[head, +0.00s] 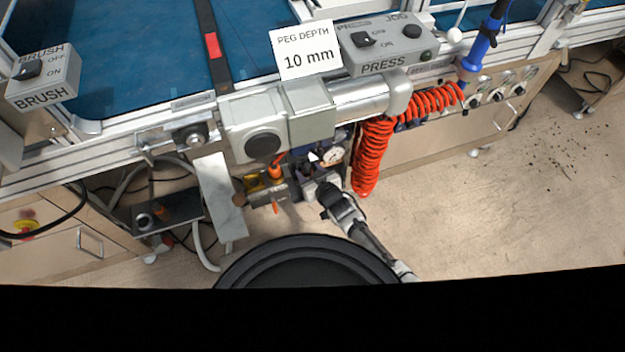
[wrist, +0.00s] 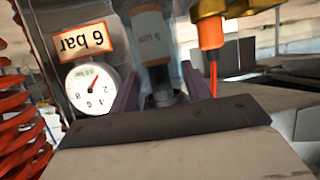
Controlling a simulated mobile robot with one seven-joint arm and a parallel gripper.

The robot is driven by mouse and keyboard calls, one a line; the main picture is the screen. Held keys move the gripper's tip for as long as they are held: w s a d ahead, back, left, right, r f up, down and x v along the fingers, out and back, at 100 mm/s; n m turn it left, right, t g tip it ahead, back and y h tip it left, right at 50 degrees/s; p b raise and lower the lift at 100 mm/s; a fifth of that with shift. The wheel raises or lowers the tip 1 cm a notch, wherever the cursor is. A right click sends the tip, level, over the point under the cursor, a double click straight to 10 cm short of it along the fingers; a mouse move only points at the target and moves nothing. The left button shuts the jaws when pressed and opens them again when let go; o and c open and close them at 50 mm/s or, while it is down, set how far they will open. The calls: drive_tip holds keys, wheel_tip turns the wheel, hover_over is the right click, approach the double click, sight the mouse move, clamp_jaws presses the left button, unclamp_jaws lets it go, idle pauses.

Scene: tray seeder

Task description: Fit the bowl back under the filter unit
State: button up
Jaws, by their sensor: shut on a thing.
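In the wrist view, the clear bluish bowl (wrist: 152,42) stands between the two purple fingers of my gripper (wrist: 160,88), which is shut on it. Small lettering shows on its wall, and a dark stub is at its end nearest my gripper. The far end of the bowl is cut off by the picture's top edge, so I cannot tell whether it touches the filter unit. In the head view my gripper (head: 318,184) is below the grey press housing, beside the gauge. The bowl and filter unit are mostly hidden there.
A round gauge (wrist: 92,90) with an upside-down "6 bar" label (wrist: 84,40) is left of the bowl. A brass fitting with an orange tube (wrist: 212,72) is close on its right. A red coiled hose (head: 372,150) hangs right of my gripper.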

drive_tip(key=shift+w+a+f+b, duration=0.1)
drive_tip(key=shift+w+a+b, duration=0.25)
drive_tip(key=shift+w, duration=0.4)
drive_tip(key=shift+w+a+r+b, duration=0.15)
drive_tip(key=shift+w+b, duration=0.3)
drive_tip(key=shift+w, duration=0.25)
drive_tip(key=shift+w+a+f+b, duration=0.15)
drive_tip(key=shift+w+a+b, duration=0.2)
drive_tip(key=shift+w, duration=0.4)
drive_tip(key=shift+w+b, duration=0.4)
drive_tip(key=shift+w, duration=0.3)
drive_tip(key=shift+a+f+b, duration=0.1)
drive_tip(key=shift+f+b, duration=0.4)
drive_tip(key=shift+b, duration=0.15)
drive_tip(key=o, duration=1.1)
drive_tip(key=p+v, duration=0.1)
drive_tip(key=v, duration=1.3)
drive_tip(key=shift+r, duration=0.1)
